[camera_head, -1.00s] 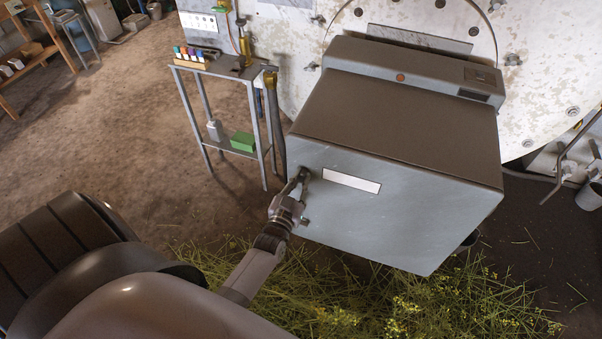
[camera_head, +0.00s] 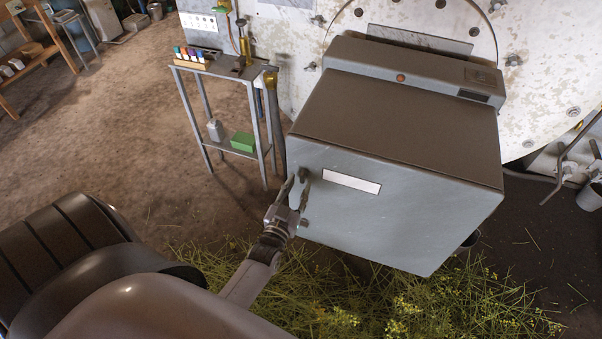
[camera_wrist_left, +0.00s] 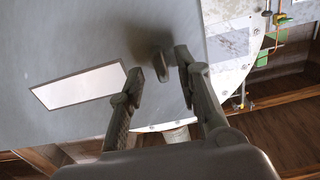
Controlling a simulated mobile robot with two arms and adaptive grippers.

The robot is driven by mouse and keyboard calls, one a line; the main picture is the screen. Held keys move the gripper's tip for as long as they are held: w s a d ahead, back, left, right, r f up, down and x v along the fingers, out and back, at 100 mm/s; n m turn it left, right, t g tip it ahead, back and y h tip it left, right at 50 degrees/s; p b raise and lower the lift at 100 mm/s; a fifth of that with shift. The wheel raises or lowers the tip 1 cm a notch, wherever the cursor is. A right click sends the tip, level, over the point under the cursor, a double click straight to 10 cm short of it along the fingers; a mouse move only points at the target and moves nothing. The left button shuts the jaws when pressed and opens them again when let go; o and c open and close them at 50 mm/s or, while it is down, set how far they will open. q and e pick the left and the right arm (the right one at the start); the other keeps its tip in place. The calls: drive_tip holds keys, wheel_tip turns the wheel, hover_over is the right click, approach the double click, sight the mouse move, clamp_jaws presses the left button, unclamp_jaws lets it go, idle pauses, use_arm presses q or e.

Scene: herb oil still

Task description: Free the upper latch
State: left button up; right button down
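The grey cabinet box (camera_head: 400,215) has a white label plate (camera_head: 351,181) on its front. The upper latch (camera_head: 303,172) is a small dark knob near the front's left edge, and a lower latch (camera_head: 304,222) sits below it. My left gripper (camera_head: 296,184) is at the upper latch with its fingers spread. In the left wrist view the upper latch (camera_wrist_left: 160,66) stands between the open fingertips, nearer the right finger. I cannot tell whether that finger touches it. The left finger is clearly apart from it. My right gripper is in neither view.
A metal side table (camera_head: 228,68) with small coloured bottles stands left of the box, with a green box (camera_head: 243,142) on its lower shelf. Cut herbs (camera_head: 390,300) lie on the floor below. A large pale round vessel wall (camera_head: 545,60) is behind the box.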

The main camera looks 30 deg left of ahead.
use_arm(q)
drive_tip(key=v, duration=0.9)
drive_tip(key=shift+s, duration=0.2)
